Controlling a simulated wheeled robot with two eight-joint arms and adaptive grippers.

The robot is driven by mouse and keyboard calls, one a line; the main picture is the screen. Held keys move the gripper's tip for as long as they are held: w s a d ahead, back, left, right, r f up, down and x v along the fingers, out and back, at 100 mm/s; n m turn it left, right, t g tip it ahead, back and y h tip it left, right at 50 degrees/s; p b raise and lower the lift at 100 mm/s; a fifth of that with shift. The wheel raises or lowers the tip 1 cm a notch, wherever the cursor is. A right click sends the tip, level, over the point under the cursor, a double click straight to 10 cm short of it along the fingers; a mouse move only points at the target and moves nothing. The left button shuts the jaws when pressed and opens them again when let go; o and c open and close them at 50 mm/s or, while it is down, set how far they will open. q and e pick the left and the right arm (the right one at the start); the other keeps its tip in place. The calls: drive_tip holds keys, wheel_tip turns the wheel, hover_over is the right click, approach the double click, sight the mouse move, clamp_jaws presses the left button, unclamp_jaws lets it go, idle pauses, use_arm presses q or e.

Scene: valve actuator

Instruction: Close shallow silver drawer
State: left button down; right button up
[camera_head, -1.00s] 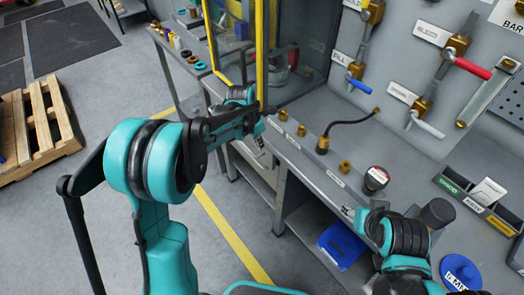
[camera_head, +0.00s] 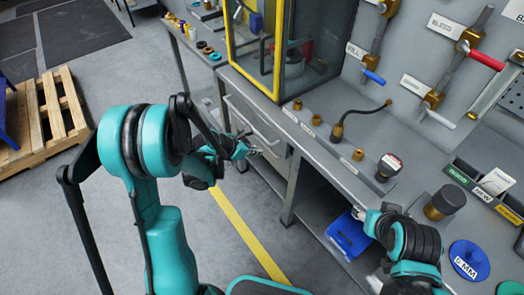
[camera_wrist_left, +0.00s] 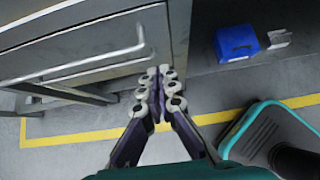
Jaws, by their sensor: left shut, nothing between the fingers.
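The silver drawer (camera_head: 252,118) is in the front of the grey bench, below its worktop, left of the open shelf bay. Its front and bar handle (camera_wrist_left: 105,65) fill the upper left of the left wrist view. I cannot tell whether it stands slightly out of the bench. My left gripper (camera_head: 256,151) is shut and empty, close to the drawer front near its lower right. In the left wrist view its fingertips (camera_wrist_left: 163,82) lie just right of and below the handle, with no clear contact. My right gripper (camera_head: 361,214) is over the bench's front edge; its fingers are too small to judge.
A blue bin (camera_head: 349,236) sits on the shelf under the bench. A yellow-framed glass cabinet (camera_head: 281,50) stands above the drawer. Brass fittings (camera_head: 316,119) and a black hose line the worktop.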

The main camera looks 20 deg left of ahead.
sight(282, 141)
use_arm(q)
drive_tip(key=b+x, duration=0.1)
drive_tip(key=x, duration=0.2)
drive_tip(key=r+b+x, duration=0.1)
drive_tip(key=x, duration=0.3)
drive_tip(key=w+b+x, duration=0.1)
drive_tip(key=x, duration=0.2)
drive_tip(key=shift+w+d+b, duration=0.2)
drive_tip(key=shift+d+b, duration=0.1)
drive_tip(key=shift+d, duration=0.2)
drive_tip(key=shift+w+d+r, duration=0.15)
drive_tip(key=shift+w+d, duration=0.1)
drive_tip(key=shift+w, duration=0.15)
drive_tip(key=w+d, duration=0.3)
drive_tip(key=shift+w, duration=0.35)
drive_tip(key=shift+a+r, duration=0.1)
